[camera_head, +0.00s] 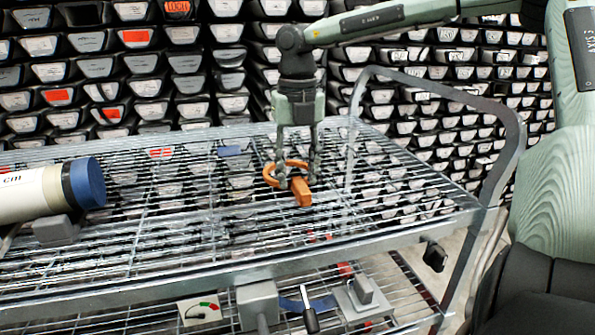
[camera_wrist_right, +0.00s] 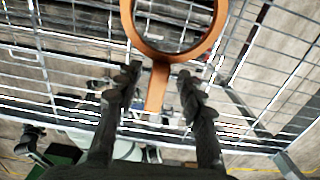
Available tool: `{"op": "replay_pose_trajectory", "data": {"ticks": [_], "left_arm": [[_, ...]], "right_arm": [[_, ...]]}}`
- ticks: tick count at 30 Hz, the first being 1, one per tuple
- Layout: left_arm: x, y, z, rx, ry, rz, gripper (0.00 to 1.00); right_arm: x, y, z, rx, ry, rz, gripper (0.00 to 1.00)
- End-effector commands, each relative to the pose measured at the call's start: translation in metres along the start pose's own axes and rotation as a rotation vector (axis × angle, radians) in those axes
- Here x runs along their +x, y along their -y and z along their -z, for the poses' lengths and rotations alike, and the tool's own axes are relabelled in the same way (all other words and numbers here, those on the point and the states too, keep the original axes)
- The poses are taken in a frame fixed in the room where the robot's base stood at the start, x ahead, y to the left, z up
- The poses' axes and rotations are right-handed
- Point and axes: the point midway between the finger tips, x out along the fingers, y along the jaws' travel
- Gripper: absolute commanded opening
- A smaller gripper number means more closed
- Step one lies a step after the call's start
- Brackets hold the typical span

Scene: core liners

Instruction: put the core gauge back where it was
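The core gauge is an orange ring with a short flat handle (camera_head: 302,191). It is at the right part of the cart's wire top shelf (camera_head: 225,240), and seems to rest on it. My right gripper (camera_head: 298,180) points down over the gauge. In the right wrist view the gauge's ring (camera_wrist_right: 215,35) is at the top, and its handle lies between my two dark fingertips (camera_wrist_right: 160,76), with a gap on each side. The right gripper is open around the handle. My left gripper is not in view.
A white core tube with a blue cap (camera_head: 87,183) lies at the shelf's left. A blue flat piece (camera_head: 229,151) is near the back edge. A metal rail (camera_head: 470,95) rises at the right end. Racks of labelled trays (camera_head: 95,67) fill the back.

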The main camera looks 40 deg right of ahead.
Motion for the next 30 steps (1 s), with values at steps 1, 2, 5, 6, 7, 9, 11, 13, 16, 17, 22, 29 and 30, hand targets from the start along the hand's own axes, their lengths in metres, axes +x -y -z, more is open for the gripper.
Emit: {"op": "replay_pose_trajectory", "data": {"ticks": [1,2,5,6,7,9,11,13,16,17,22,29,30], "left_arm": [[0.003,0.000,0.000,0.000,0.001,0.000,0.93],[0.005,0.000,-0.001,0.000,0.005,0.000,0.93],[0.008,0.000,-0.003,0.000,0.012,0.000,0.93],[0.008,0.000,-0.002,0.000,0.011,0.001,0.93],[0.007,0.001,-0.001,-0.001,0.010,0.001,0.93],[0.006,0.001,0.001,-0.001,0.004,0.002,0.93],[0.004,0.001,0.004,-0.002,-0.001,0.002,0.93],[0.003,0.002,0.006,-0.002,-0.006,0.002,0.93],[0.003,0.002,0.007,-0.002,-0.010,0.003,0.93],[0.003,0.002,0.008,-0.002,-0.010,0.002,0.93],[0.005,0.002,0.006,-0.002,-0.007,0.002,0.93],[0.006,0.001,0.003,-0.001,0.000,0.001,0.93],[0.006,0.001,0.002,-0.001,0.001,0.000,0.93]], "right_arm": [[-0.005,0.000,-0.001,0.000,0.002,0.000,0.39],[-0.009,0.000,-0.001,0.000,0.003,0.001,0.39],[-0.027,0.000,-0.001,0.000,0.005,-0.001,0.39],[-0.035,0.000,-0.001,0.001,0.006,0.000,0.39],[-0.042,0.000,-0.001,0.001,0.006,0.000,0.39],[-0.058,0.000,-0.001,0.001,0.006,0.000,0.39],[-0.071,0.000,-0.001,0.001,0.005,0.001,0.39],[-0.085,0.000,-0.001,0.002,0.004,0.001,0.39],[-0.102,0.000,0.000,0.000,0.003,0.001,0.39],[-0.106,0.000,0.000,0.001,0.002,0.001,0.39],[-0.119,0.000,0.000,0.000,0.001,0.001,0.39],[-0.121,0.000,0.000,0.000,0.000,0.000,0.39],[-0.121,0.000,0.000,0.000,0.000,0.000,0.39]]}}
